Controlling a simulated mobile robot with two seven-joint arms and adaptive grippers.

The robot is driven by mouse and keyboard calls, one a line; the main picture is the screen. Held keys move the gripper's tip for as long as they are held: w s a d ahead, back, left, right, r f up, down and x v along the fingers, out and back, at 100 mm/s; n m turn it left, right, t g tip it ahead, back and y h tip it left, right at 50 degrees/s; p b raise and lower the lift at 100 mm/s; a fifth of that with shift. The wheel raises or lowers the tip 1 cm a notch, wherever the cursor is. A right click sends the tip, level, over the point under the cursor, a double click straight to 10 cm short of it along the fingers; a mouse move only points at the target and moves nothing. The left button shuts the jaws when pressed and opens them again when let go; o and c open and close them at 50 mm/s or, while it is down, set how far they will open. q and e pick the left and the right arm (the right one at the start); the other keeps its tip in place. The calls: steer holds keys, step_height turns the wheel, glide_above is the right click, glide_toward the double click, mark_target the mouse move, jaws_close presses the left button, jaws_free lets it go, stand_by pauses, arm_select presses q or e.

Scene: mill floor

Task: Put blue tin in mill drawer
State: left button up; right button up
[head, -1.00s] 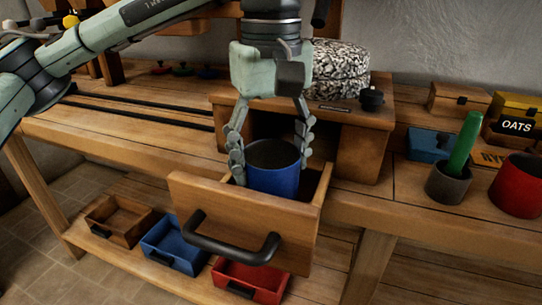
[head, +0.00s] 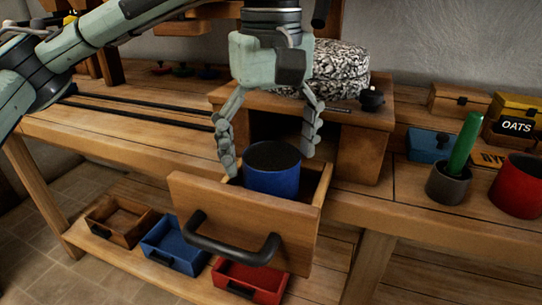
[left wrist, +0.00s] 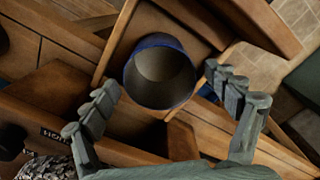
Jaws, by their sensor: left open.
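The blue tin (head: 272,180) stands upright inside the pulled-out mill drawer (head: 240,215), its rim showing above the drawer front. In the left wrist view the tin (left wrist: 160,72) is seen from above, open and empty-looking, with the drawer (left wrist: 140,22) around it. My left gripper (head: 268,160) is above the drawer with its fingers spread on either side of the tin, apart from it. The left wrist view shows the open fingers (left wrist: 168,92) with gaps to the tin. The tin's base is hidden by the drawer front. My right gripper is not in view.
The mill (head: 365,150) with its speckled stone (head: 338,68) stands behind the drawer. To the right are a grey cup (head: 447,185) with a green stick, a red pot (head: 518,185) and a blue box (head: 430,146). Small bins, one blue (head: 172,243), sit on the lower shelf.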

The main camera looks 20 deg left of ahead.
arm_select(q)
step_height(320, 180, up, 11)
steer(key=p, duration=0.1)
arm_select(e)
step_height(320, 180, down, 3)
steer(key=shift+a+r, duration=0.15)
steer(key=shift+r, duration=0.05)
arm_select(q)
steer(key=shift+c, duration=0.5)
stand_by(0.6)
